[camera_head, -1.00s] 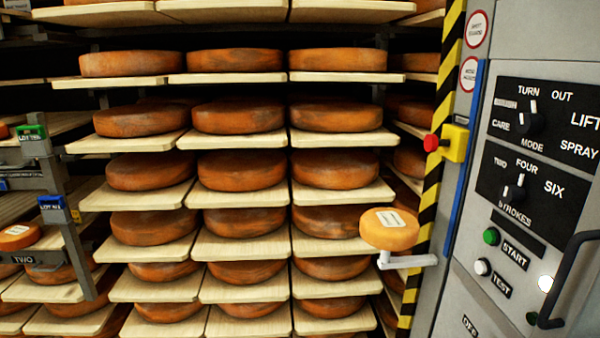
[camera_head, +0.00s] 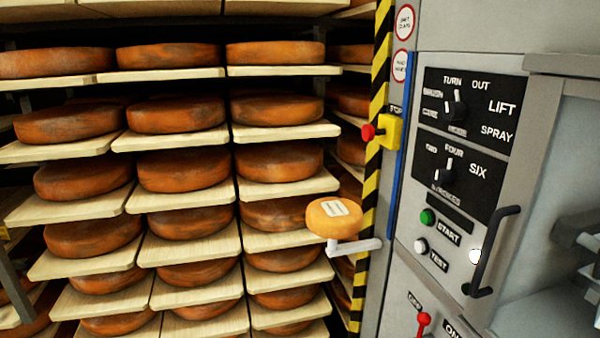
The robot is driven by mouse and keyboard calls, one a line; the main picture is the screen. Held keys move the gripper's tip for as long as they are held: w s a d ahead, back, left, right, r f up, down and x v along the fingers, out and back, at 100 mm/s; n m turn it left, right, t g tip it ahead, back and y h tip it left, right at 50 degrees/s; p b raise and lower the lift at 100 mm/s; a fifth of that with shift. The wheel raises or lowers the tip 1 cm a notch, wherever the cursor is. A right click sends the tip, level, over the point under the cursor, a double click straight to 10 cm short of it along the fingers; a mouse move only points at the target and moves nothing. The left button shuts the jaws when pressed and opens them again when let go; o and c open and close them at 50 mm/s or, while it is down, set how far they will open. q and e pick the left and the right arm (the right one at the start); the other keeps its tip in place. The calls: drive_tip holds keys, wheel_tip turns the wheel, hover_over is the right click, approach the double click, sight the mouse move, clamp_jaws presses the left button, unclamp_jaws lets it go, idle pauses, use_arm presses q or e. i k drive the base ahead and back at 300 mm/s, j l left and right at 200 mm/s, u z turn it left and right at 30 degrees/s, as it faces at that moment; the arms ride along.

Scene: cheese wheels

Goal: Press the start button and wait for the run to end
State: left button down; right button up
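The green start button (camera_head: 428,216) is on the grey control panel (camera_head: 408,262) at the right, beside a label reading START. A white test button (camera_head: 420,246) is just below it. Above them are two knobs on black plates: the mode knob (camera_head: 455,108) and the strokes knob (camera_head: 446,174). A white round lamp or button (camera_head: 475,256) looks bright near the black handle. Neither of my grippers shows in the view.
A black handle (camera_head: 494,250) sticks out right of the buttons. A red button on a yellow box (camera_head: 390,132) is on the striped post. A small cheese (camera_head: 334,217) sits on a grey arm. Shelves of cheese wheels fill the left. A red-tipped lever (camera_head: 423,320) is low on the panel.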

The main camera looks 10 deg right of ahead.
sight(426, 218)
drive_tip(key=z, duration=2.65)
drive_tip(key=u, duration=1.6)
drive_tip(key=i+j+z, duration=0.1)
drive_tip(key=j+z, duration=0.25)
drive_tip(key=j, duration=0.9)
drive_tip(key=j+z, duration=0.3)
drive_tip(key=j, duration=0.95)
